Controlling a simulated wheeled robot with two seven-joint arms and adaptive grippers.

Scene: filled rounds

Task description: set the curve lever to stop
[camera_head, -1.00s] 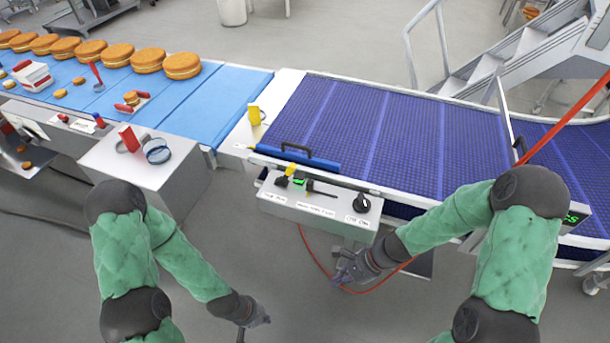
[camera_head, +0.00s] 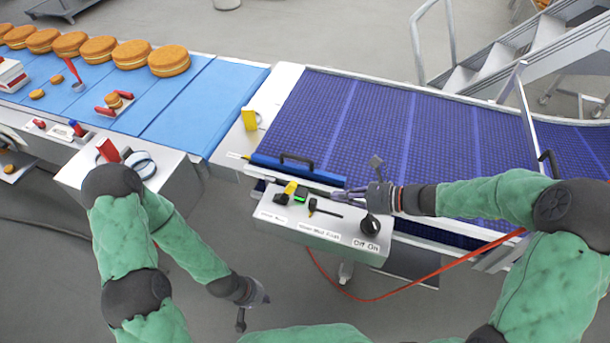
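The control box (camera_head: 325,232) on the front side of the belt has a small black slide lever (camera_head: 312,205) at the left end of a dark slot, above a label that seems to read Slow, Mid, Fast. I cannot read a "curve" or "stop" mark. A black round knob (camera_head: 370,225) sits at the right above Off On. My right gripper (camera_head: 355,178) is open and empty, over the box's back edge, right of the lever and apart from it. My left gripper (camera_head: 252,308) is open and empty, low over the floor.
A yellow and black switch (camera_head: 288,190) and a green light (camera_head: 300,196) sit left of the lever. A blue bar with a handle (camera_head: 298,168) lies behind the box. A red cable (camera_head: 420,278) hangs below. The purple belt (camera_head: 400,130) is clear.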

